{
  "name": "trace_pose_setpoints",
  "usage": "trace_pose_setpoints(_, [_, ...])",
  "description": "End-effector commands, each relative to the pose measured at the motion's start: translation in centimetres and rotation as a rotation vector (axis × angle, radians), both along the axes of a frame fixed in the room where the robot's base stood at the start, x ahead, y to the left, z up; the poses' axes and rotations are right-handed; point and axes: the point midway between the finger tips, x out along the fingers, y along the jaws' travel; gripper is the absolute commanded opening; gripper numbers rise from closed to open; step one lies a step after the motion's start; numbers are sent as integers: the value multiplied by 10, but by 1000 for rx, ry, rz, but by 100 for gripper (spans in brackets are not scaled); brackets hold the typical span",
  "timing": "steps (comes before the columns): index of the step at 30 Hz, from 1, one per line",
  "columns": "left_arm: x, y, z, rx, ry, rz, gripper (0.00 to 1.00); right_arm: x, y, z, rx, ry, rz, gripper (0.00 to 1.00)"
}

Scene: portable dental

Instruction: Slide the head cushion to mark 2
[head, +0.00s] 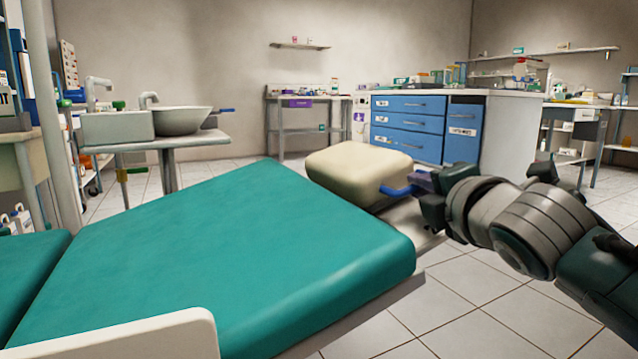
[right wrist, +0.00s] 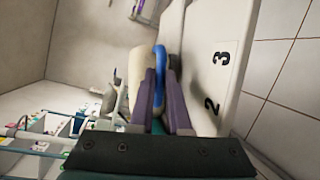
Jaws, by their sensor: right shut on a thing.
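The head cushion (head: 358,166) is a cream padded block at the far end of the green dental chair (head: 225,255). A blue handle (head: 397,190) sticks out from its right side. My right gripper (head: 418,183) is shut on this handle; the right wrist view shows the handle (right wrist: 159,58) between its purple fingers. A pale strip (right wrist: 205,25) beside the cushion carries a black 3 (right wrist: 221,58) and a black 2 (right wrist: 212,104). I cannot tell exactly which mark the cushion lines up with. Other marks do not show. My left gripper is out of view.
A blue-fronted cabinet (head: 408,127) stands behind the cushion. A basin (head: 178,119) on a stand is at the left, and a side table (head: 305,98) is at the back wall. The tiled floor (head: 480,310) right of the chair is clear. A pale armrest (head: 150,340) is in front.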

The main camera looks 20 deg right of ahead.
Motion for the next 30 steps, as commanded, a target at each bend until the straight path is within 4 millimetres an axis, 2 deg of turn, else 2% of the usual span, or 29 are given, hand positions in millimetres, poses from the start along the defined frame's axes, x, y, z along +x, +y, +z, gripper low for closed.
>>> trace_pose_setpoints(26, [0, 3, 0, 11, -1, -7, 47, 0, 0, 0, 0, 1, 0, 0])
trace_pose_setpoints(30, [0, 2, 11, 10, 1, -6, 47, 1, -9, 6, -5, 4, -2, 0])
